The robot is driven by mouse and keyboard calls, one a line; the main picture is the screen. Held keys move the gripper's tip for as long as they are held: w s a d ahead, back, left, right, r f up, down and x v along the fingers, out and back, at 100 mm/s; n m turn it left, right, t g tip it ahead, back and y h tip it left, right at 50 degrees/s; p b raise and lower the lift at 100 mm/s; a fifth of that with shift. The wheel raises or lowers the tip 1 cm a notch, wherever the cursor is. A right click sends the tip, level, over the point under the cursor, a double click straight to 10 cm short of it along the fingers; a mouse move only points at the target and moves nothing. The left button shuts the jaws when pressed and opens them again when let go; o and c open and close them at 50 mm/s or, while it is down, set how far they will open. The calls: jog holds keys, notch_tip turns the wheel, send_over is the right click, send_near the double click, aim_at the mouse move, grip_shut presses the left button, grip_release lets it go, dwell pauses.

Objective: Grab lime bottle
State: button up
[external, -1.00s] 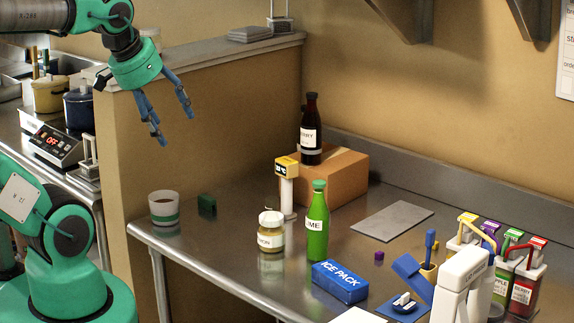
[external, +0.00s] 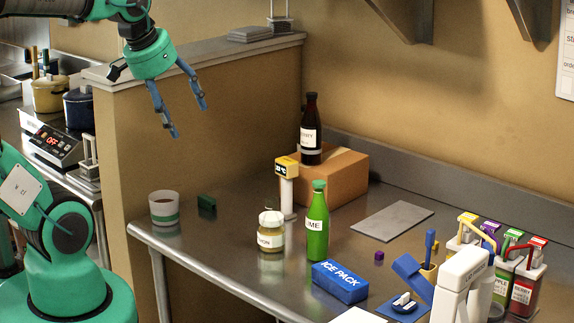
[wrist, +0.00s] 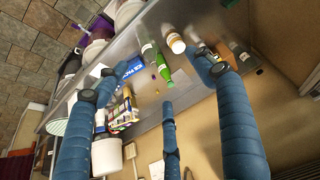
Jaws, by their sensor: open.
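The green lime bottle (external: 317,228) stands upright on the steel table, with a green cap and a white label reading "IME" in the visible part. It also shows in the wrist view (wrist: 163,66), near the middle top between my fingers. My gripper (external: 190,120) has blue fingers spread apart and is empty. In the external view it is high above the table's left part, up and to the left of the lime bottle, and well apart from it.
A lidded jar (external: 271,231) stands just left of the bottle. A yellow-topped white post (external: 287,187) is behind it, and a blue ice pack (external: 340,281) in front. A dark bottle (external: 311,130) stands on a cardboard box (external: 340,172). A low wall (external: 200,66) borders the table's left.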

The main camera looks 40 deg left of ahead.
jog(key=w+d+n+g+p, duration=0.1)
jog(key=w+d+p, duration=0.1)
jog(key=w, duration=0.8)
jog(key=n+g+p, duration=0.4)
jog(key=p, duration=0.1)
send_over(318, 196)
notch_tip(318, 196, down, 16)
jog(key=shift+w+a+r, duration=0.1)
jog(key=shift+w+a, duration=0.25)
jog(key=shift+w, duration=0.05)
jog(key=shift+f, duration=4.3)
